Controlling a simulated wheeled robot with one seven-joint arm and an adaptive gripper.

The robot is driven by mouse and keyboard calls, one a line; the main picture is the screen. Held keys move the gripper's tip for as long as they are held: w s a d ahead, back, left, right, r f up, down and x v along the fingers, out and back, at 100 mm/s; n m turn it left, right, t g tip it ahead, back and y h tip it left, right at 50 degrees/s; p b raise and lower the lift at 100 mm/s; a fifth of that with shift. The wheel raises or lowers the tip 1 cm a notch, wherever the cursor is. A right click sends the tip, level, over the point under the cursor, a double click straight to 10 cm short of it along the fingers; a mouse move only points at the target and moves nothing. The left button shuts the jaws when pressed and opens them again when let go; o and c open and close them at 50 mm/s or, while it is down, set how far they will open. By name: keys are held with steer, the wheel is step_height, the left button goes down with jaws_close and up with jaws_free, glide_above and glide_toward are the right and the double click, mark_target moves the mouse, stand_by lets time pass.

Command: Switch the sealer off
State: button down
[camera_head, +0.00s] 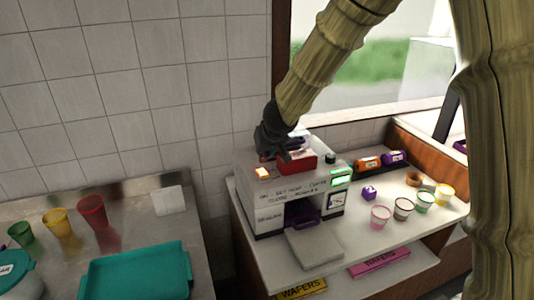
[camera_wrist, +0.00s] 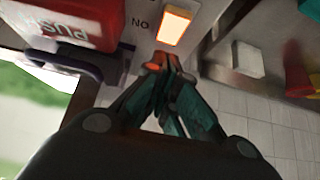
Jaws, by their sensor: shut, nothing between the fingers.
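The sealer (camera_head: 270,222) is a pale box machine on the counter at the right of the head view. Its switch (camera_head: 262,173) glows orange at the left of its top front. In the wrist view the lit switch (camera_wrist: 174,25) sits beside lettering that reads "NO" in the picture. My gripper (camera_head: 266,157) is over the sealer's top, behind the switch. In the wrist view my gripper (camera_wrist: 167,62) is shut and empty, its tips close to the switch's edge; I cannot tell whether they touch. A red block (camera_head: 297,162) marked "PUSH" is beside it.
A green display (camera_head: 342,179) is lit at the sealer's right. Several cups, including a pink cup (camera_head: 380,217), stand right of it. A teal tray (camera_head: 135,273) and coloured tumblers are on the left counter. A window is behind.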

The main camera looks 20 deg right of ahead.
mark_target(264, 174)
steer(key=shift+s+f+b, duration=0.15)
steer(key=shift+f+b, duration=0.6)
steer(key=shift+f, duration=0.15)
steer(key=shift+s+f+b, duration=0.15)
steer(key=shift+f+b, duration=0.6)
steer(key=shift+f, duration=0.15)
steer(key=shift+a, duration=0.1)
